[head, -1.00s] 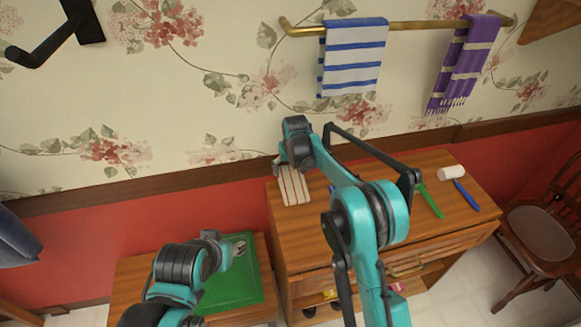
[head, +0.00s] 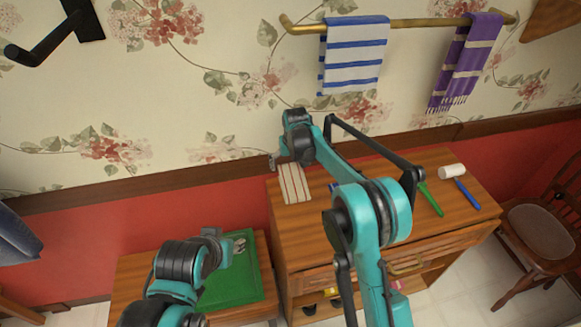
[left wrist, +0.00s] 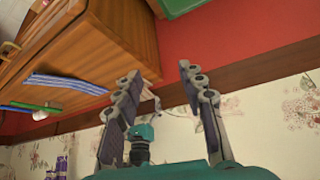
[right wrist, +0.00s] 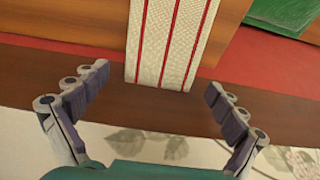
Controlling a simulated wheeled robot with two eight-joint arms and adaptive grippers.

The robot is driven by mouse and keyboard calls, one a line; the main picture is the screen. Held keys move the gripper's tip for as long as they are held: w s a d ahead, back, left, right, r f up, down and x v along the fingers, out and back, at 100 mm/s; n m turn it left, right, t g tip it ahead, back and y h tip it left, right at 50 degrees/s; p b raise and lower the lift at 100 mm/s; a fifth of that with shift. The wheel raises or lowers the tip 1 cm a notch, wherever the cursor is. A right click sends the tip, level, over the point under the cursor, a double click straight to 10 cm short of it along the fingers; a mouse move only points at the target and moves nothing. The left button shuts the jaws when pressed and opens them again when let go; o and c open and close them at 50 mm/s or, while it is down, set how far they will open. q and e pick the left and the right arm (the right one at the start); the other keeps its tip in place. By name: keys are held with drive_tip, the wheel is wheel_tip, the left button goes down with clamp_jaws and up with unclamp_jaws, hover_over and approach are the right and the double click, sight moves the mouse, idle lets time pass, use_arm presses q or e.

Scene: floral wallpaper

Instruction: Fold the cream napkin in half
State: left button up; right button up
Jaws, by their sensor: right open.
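The cream napkin (head: 293,184) with red stripes lies flat near the left end of the wooden cabinet top. In the right wrist view the napkin (right wrist: 153,40) is large, and its near end reaches past the cabinet's wall-side edge. My right gripper (head: 280,162) is at that wall-side end. Its two fingers (right wrist: 155,85) are spread wide with nothing between them, one on each side of the napkin's end. My left gripper (head: 213,238) is over the lower table; the left wrist view shows its fingers (left wrist: 159,75) open and empty.
A green mat (head: 235,285) lies on the lower table at left. A green-handled tool (head: 431,200) and a white-headed mallet (head: 453,172) lie on the cabinet's right side. A blue striped cloth (left wrist: 65,84) shows in the left wrist view. The wall stands close behind the cabinet.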

sight(292, 177)
drive_tip(key=v, duration=1)
drive_tip(key=shift+s, duration=0.1)
